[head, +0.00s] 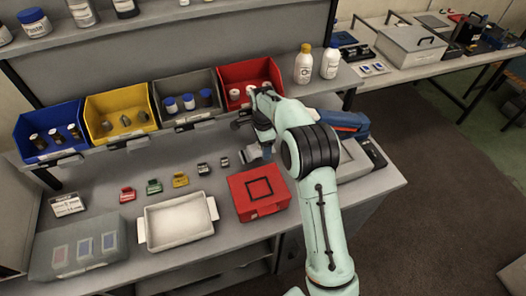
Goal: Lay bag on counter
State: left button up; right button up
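I cannot make out a bag for certain. My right gripper (262,143) hangs over the counter (226,222), in front of the red bin (250,82) and behind the red box. A small grey-blue shape (250,155) shows at its fingertips. I cannot tell whether it is a bag, another item or part of the gripper. The fingers are small and partly hidden by my wrist, so their opening is unclear. My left gripper is not in view.
Blue (49,129), yellow (120,110) and grey (187,98) bins hold small items. A white tray (178,221), red box (258,191) and grey case (80,250) stand on the counter. Small coloured pieces lie behind the tray. Two bottles (304,64) stand right of the bins.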

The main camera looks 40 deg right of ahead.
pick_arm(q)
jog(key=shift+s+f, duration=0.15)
pick_arm(e)
jog(key=shift+f, duration=1.5)
jog(key=shift+f, duration=0.15)
jog(key=o, duration=0.8)
jog(key=shift+c, duration=0.2)
notch_tip(320, 180, up, 12)
jog(key=shift+f+p, duration=0.2)
jog(key=shift+p, duration=0.4)
jog(key=shift+r, duration=0.35)
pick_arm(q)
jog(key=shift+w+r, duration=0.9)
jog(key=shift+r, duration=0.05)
